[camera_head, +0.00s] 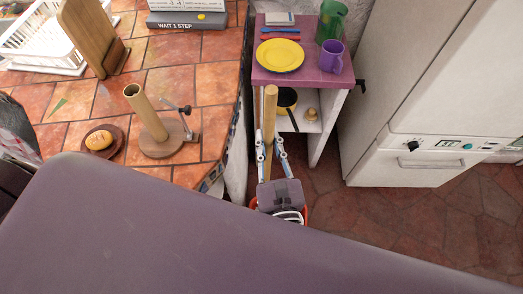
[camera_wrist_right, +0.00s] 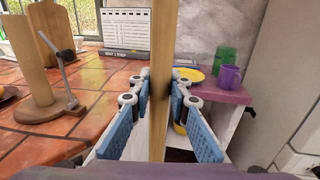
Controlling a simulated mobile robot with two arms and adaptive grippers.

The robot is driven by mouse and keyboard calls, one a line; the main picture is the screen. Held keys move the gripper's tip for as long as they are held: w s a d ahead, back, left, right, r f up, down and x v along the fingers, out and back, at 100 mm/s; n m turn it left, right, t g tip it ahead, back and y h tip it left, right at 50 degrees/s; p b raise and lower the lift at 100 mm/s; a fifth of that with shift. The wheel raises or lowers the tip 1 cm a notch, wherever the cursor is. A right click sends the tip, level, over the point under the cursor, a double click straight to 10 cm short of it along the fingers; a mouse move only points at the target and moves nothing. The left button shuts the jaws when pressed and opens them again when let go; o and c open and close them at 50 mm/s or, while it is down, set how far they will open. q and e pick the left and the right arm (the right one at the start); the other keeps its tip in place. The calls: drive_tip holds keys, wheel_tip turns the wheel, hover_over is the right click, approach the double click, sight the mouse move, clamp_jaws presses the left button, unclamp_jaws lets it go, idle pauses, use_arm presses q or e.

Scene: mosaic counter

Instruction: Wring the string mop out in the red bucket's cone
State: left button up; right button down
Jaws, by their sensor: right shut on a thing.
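The mop's pale wooden handle (camera_head: 270,112) stands nearly upright between the tiled counter and the small shelf unit. In the right wrist view the handle (camera_wrist_right: 163,70) runs top to bottom through the middle. My right gripper (camera_head: 268,143) is shut on the handle, with one blue-padded finger on each side. Its fingers also show in the right wrist view (camera_wrist_right: 161,100). The red bucket (camera_head: 306,214) shows only as slivers of rim around my right wrist. Its cone and the mop's string head are hidden, so I cannot tell how they sit. My left gripper is out of view.
The tiled counter (camera_head: 194,88) holds a wooden paper-towel stand (camera_head: 160,145) near its edge and a saucer (camera_head: 112,133) with food. A purple-topped shelf unit (camera_head: 315,75) bears a yellow plate (camera_head: 279,56) and purple mug (camera_head: 332,55). A white fridge (camera_head: 440,75) stands right; floor before it is clear.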

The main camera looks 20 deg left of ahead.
drive_tip(key=w+d+r+p, duration=0.25)
drive_tip(key=d+r, duration=0.25)
drive_tip(key=d, duration=0.7)
wheel_tip(320, 180, down, 7)
drive_tip(key=b, duration=0.7)
drive_tip(key=shift+d, duration=0.45)
drive_tip(key=c, duration=2.3)
unclamp_jaws()
drive_tip(key=shift+c, duration=0.2)
clamp_jaws()
drive_tip(key=shift+f+b, duration=0.15)
drive_tip(key=shift+b, duration=0.15)
